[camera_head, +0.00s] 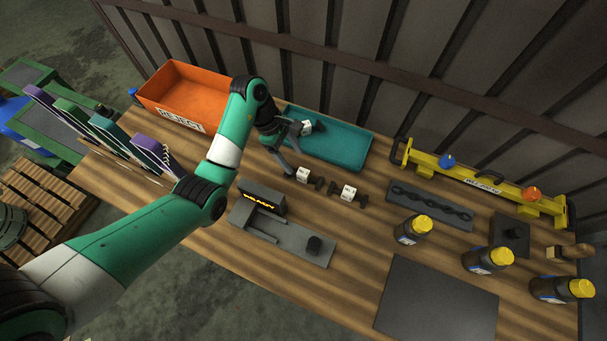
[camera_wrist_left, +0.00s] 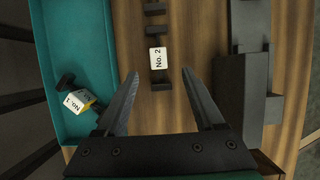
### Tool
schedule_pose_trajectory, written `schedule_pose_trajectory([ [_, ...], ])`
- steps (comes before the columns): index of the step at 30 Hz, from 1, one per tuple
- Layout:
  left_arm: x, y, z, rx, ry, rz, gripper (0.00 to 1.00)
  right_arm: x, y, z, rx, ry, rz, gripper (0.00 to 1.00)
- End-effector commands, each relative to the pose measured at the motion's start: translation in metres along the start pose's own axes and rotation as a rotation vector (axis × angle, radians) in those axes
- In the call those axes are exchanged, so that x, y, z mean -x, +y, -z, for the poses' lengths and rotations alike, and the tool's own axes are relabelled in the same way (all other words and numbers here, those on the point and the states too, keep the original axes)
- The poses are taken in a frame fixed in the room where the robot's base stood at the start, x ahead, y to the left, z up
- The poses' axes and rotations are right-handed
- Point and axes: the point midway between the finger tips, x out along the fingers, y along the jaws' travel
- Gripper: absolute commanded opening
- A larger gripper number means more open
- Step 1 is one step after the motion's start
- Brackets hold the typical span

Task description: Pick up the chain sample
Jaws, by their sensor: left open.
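A small sample with a white label block reading "No. 2" and dark end pieces stands out in the left wrist view (camera_wrist_left: 157,58). In the head view it seems to be the nearer white-tagged piece (camera_head: 303,175) on the wooden table. A similar white-tagged piece (camera_head: 349,192) lies to its right. Another, labelled "No. 1" (camera_wrist_left: 78,100), lies in the teal tray (camera_head: 340,158). My left gripper (camera_wrist_left: 160,76) is open and empty, its fingers pointing toward the No. 2 piece, which lies between and just beyond the tips. Contact is not visible. My right gripper is out of view.
A dark scanner fixture (camera_head: 262,198) stands nearby. An orange REJECT bin (camera_head: 190,88) is at the back left. A dark plate with chain-like links (camera_head: 430,205), a yellow level-like bar (camera_head: 485,183) and several yellow-capped bottles (camera_head: 413,229) are to the right. A dark mat (camera_head: 436,300) is bare.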

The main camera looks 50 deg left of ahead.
Motion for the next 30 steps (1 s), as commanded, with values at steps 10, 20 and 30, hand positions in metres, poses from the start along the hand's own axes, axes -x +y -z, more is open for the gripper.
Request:
schedule_pose_trajectory([
  [10,-0.035,0.000,-0.001,-0.001,0.000,0.001,0.70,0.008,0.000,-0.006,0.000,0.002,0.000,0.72],
  [20,-0.082,0.001,-0.002,-0.001,0.000,0.000,0.70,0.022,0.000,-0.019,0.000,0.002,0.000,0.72],
  [30,-0.082,0.002,-0.002,-0.001,0.000,-0.001,0.48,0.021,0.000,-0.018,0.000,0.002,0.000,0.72],
])
